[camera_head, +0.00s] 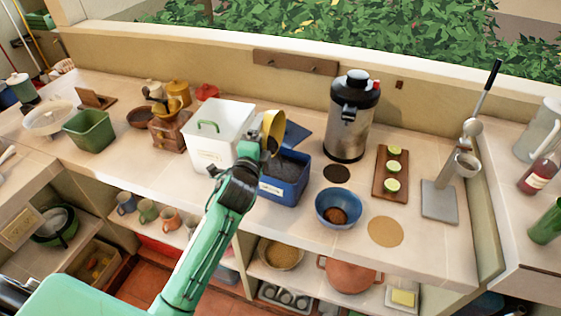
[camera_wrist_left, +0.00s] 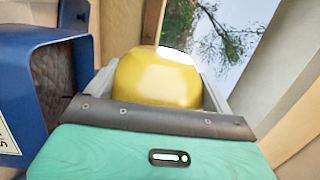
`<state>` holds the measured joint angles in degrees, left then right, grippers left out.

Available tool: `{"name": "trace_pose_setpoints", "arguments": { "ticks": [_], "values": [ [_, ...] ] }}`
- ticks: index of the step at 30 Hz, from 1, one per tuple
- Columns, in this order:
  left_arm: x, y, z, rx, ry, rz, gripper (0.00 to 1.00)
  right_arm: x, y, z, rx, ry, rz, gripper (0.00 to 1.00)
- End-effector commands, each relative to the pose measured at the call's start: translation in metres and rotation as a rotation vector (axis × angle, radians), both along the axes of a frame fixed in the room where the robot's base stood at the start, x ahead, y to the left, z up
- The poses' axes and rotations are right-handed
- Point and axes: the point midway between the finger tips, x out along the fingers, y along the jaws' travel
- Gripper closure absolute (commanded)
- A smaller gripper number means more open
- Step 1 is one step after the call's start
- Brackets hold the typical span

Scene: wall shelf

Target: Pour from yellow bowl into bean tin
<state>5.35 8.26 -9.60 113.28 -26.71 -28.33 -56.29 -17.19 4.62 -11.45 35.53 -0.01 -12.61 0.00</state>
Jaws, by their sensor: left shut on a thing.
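The yellow bowl (camera_head: 273,124) is held by my left gripper (camera_head: 263,146), tipped on its side above the left back part of a blue tin. In the left wrist view the yellow bowl (camera_wrist_left: 160,78) sits between the two fingers of my left gripper (camera_wrist_left: 158,88). The blue tin, which I take as the bean tin (camera_head: 285,190), stands open on the counter with dark contents and a pale label. Its blue wall (camera_wrist_left: 40,45) also shows at the left of the wrist view. What is inside the bowl is hidden. My right gripper is not in view.
A white box (camera_head: 215,140) with a green handle stands close left of the tin. A blue bowl (camera_head: 338,203) with brown contents is to its right. A steel dispenser (camera_head: 352,120) and a board (camera_head: 378,180) with lime halves stand further right.

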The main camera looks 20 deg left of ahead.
Motion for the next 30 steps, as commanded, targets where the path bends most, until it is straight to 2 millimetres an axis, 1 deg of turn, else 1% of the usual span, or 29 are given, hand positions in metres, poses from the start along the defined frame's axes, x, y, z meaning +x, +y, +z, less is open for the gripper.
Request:
{"name": "trace_pose_setpoints", "arguments": {
  "ticks": [30],
  "values": [
    [-0.0006, -0.0066, 0.0041, 0.102, -0.011, 0.000, 0.48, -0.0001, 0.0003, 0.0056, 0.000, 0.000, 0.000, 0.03]
  ]
}}
